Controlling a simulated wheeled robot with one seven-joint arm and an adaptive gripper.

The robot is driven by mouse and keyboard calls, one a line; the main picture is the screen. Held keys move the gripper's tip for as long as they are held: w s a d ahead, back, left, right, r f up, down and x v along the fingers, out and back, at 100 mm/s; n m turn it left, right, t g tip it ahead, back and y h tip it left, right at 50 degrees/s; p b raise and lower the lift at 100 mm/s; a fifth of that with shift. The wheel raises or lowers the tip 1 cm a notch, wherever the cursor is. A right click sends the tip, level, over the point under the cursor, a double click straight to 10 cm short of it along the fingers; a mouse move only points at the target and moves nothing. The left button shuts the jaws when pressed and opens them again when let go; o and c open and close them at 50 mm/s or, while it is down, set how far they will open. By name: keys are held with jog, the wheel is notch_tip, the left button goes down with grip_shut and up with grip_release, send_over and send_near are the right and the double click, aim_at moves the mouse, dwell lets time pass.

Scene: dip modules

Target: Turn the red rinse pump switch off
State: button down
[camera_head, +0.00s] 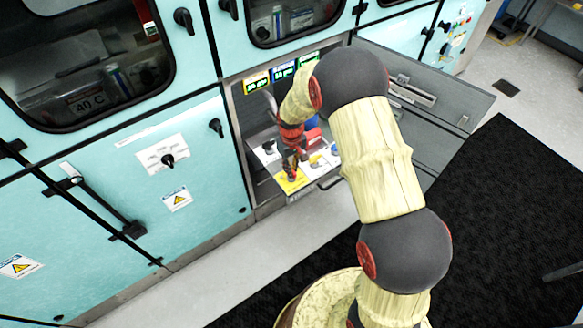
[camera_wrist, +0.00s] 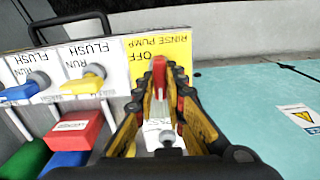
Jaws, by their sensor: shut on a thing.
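The yellow rinse pump label (camera_wrist: 172,45) with the word OFF is at the top middle of the wrist view, upside down. The red switch (camera_wrist: 160,72) stands in front of it, between my fingertips. My gripper (camera_wrist: 167,90) is shut on the red switch; its fingers hide the switch's lower part. In the head view my gripper (camera_head: 296,156) reaches down to the pull-out panel (camera_head: 328,183), over its yellow label (camera_head: 290,183). The switch itself is not clear there.
Switches with a yellow handle (camera_wrist: 82,83) and a blue handle (camera_wrist: 24,91), labelled FLUSH and RUN, are to the left. Red (camera_wrist: 76,128), blue and green blocks lie near them. An open grey door (camera_head: 440,95) stands right of the panel. Teal cabinets (camera_head: 110,135) fill the left.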

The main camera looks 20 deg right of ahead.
jog(key=m+p, duration=0.1)
jog(key=m, duration=0.3)
jog(key=shift+p, duration=0.4)
jog(key=m+p, duration=0.1)
jog(key=m, duration=0.3)
jog(key=shift+p, duration=0.3)
jog(key=m+p, duration=0.1)
jog(key=m, duration=0.4)
jog(key=shift+m+p, duration=0.5)
jog(key=shift+m, duration=1.6)
jog(key=c, duration=1.8)
grip_release()
jog(key=shift+c, duration=0.2)
notch_tip(320, 180, up, 12)
